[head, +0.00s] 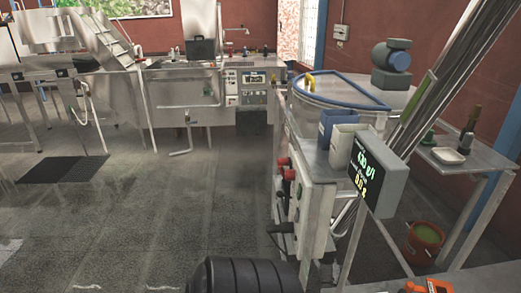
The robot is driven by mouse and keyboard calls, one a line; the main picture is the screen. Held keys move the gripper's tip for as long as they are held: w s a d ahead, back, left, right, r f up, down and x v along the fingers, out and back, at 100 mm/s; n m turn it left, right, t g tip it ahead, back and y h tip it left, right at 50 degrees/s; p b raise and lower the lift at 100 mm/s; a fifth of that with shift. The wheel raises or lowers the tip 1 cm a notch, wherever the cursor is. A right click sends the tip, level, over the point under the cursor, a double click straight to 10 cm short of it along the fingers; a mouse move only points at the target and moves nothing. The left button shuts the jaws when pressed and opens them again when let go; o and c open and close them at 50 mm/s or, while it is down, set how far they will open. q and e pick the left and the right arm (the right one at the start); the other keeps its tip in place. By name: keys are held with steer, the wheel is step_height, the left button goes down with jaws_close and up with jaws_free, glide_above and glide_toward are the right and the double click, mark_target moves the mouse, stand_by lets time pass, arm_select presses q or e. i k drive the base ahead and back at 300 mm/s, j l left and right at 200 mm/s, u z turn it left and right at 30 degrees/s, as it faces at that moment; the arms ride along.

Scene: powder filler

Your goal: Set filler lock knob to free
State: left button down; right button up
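The filler (315,110) stands right of centre, a metal machine with a round hopper that has a blue rim (345,92) and a yellow handle (310,80). A grey display box (375,175) with green and yellow digits is mounted at its front right. On the left side of its cabinet (318,205) are red knobs, an upper one (283,161) and a lower one (286,188). I cannot tell which part is the lock knob or how it is set. Neither of my grippers is in view.
A side table (480,157) and red bucket (424,242) stand right. A black ribbed object (245,275) is at the bottom edge. The floor (150,220) left of the filler is mostly clear.

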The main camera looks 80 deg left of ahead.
mark_target(288, 161)
steer(key=k+l+u, duration=0.1)
steer(key=u, duration=2.2)
steer(key=k+j, duration=0.05)
steer(key=j, duration=0.05)
